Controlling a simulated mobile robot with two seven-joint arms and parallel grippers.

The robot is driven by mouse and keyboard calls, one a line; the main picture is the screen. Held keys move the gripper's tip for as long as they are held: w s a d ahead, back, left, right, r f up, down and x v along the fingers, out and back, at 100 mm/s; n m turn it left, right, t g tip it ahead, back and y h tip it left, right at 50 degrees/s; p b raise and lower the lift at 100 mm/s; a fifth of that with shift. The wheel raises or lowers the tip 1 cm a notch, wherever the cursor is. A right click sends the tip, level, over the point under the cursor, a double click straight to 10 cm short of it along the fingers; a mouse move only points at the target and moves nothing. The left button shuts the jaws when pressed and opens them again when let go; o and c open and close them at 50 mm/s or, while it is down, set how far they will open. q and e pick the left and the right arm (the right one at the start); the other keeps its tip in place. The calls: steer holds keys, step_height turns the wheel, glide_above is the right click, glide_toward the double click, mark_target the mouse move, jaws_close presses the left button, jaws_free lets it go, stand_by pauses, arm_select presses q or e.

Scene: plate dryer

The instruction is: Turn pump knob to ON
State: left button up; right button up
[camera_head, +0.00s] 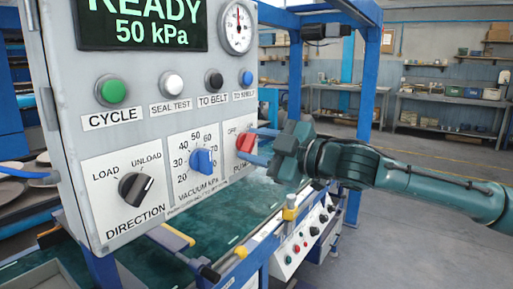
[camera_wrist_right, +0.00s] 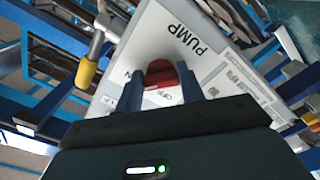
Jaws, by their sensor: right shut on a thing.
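The red pump knob (camera_head: 246,141) sits at the right end of the lower row on the grey control panel (camera_head: 150,80). My right gripper (camera_head: 258,146) reaches in from the right, its blue fingers at the knob. In the right wrist view, the fingers (camera_wrist_right: 158,92) stand on both sides of the red knob (camera_wrist_right: 160,74) and are shut on it. My left gripper is not in view.
The blue vacuum knob (camera_head: 202,161) and the black direction knob (camera_head: 135,188) are left of the pump knob. Push buttons run above, including a green one (camera_head: 112,91). A lower box with small buttons (camera_head: 305,240) stands below right. A blue post (camera_head: 368,110) rises behind my arm.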

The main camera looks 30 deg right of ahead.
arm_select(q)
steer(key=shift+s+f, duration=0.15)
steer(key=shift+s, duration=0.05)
arm_select(e)
steer(key=shift+m, duration=0.5)
steer(key=o, duration=0.7)
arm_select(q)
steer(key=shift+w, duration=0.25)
arm_select(e)
steer(key=o, duration=0.3)
arm_select(q)
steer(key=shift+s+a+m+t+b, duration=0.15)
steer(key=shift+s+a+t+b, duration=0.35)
steer(key=shift+b, duration=1.5)
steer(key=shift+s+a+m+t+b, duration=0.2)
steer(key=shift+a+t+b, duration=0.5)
steer(key=shift+b, duration=1.25)
arm_select(e)
steer(key=v, duration=1.3)
